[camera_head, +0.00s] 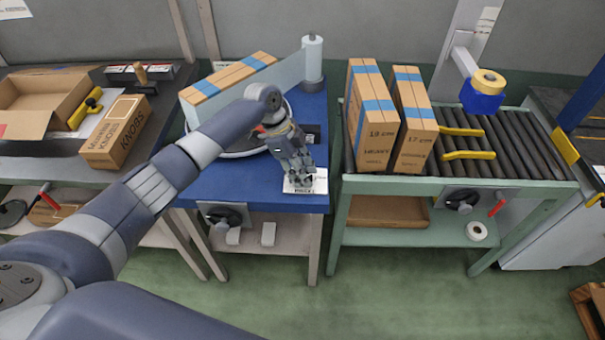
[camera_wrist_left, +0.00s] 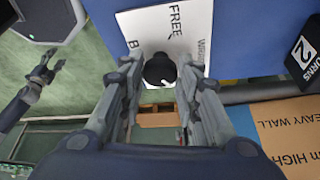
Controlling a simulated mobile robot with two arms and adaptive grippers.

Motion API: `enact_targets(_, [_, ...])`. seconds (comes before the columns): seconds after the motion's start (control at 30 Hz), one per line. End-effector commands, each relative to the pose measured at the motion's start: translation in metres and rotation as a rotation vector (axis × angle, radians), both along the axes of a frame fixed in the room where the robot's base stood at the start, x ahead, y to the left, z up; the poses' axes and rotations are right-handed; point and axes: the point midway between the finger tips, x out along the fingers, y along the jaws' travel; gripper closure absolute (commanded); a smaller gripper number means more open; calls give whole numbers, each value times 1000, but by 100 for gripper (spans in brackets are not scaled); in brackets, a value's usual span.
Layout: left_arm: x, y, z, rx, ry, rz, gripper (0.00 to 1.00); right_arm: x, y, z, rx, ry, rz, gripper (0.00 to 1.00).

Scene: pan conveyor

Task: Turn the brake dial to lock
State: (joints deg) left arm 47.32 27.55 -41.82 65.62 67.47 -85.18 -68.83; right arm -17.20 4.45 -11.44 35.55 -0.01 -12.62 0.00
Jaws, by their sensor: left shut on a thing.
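The brake dial (camera_wrist_left: 161,70) is a black knob on a white label plate (camera_wrist_left: 135,25) that reads FREE; the rest of its lettering is partly covered. My left gripper (camera_wrist_left: 159,84) has its fingers on both sides of the knob and is shut on it. In the head view my left gripper (camera_head: 300,180) is at the front right corner of the blue table, over the white plate (camera_head: 318,182), and hides the dial. The dial's pointer setting cannot be read. My right gripper (camera_wrist_left: 52,66) shows small at the left of the left wrist view, empty, its fingers apart.
The blue table (camera_head: 265,197) carries a blue-taped carton (camera_head: 222,85) behind my arm. On the right, two upright cartons (camera_head: 372,120) stand by a roller conveyor (camera_head: 520,140) with yellow guides. A gap separates the tables. A knobs box (camera_head: 118,130) stands at left.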

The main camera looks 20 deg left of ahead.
Motion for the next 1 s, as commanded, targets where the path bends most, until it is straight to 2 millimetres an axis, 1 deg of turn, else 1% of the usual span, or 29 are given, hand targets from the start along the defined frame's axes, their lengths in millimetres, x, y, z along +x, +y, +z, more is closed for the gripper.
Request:
enact_targets(0.47, [0, 0, 0, 1, -1, -17, 93, 0, 0, -1, 0, 0, 0, 49])
enact_targets(0.5, [0, 0, 0, 1, -1, -17, 67, 0, 0, -1, 0, 0, 0, 49])
enact_targets(0.57, [0, 0, 0, 1, -1, -17, 54, 0, 0, -1, 0, 0, 0, 49])
enact_targets(0.6, [0, 0, 0, 1, -1, -17, 50, 0, -1, -1, -1, 0, 0, 49])
enact_targets(0.83, [0, 0, 0, 1, 0, -16, 50, 0, -2, -1, -2, 0, 1, 49])
enact_targets(0.9, [0, 0, 0, 1, 0, -15, 50, 0, -5, -1, -6, 0, 2, 49])
enact_targets(1.0, [1, 2, 5, 0, -1, -16, 50, 1, -6, -1, -6, 0, 2, 49])
